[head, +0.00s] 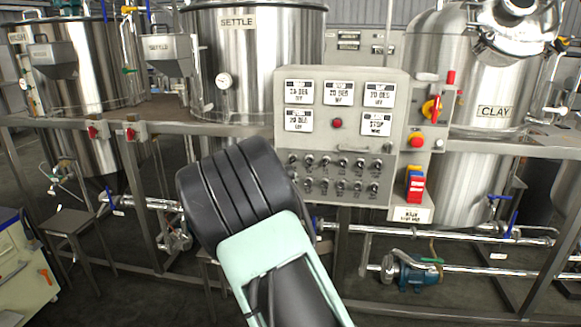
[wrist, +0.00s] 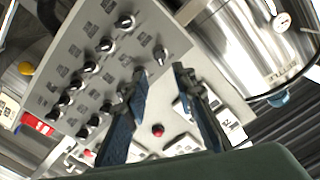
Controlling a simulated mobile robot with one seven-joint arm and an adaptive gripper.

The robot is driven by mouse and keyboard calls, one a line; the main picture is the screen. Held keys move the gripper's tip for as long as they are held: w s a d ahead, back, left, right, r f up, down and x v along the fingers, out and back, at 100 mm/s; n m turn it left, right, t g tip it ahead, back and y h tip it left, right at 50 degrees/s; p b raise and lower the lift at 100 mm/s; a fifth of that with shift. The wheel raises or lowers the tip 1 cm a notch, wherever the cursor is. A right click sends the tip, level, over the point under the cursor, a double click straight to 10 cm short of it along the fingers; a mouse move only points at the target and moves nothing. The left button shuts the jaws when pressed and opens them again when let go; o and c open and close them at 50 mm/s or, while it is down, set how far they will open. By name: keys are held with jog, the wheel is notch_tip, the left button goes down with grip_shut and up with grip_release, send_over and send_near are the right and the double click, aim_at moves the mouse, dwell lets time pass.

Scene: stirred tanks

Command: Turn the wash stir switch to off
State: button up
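The grey control panel (head: 330,140) carries two rows of black rotary switches (head: 333,175) on its lower half. Their labels are too small to read, so I cannot tell which is the wash stir switch. My gripper (wrist: 160,69) is open and empty in the wrist view, its two dark fingers pointing at the panel. In the head view my arm hides the gripper.
The settle tank (head: 237,60) stands behind the panel, left, and the clay tank (head: 480,85) right. Signs, a red button (head: 337,123) and a red-yellow rotary handle (head: 432,108) are on or beside the panel. The wash tank (head: 80,80) is far left. Pipes run below.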

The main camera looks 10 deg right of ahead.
aim_at(292, 162)
jog(key=x, duration=0.8)
jog(key=shift+w+d+f, duration=0.1)
jog(key=shift+w+d, duration=0.05)
jog(key=shift+w, duration=0.15)
grip_shut()
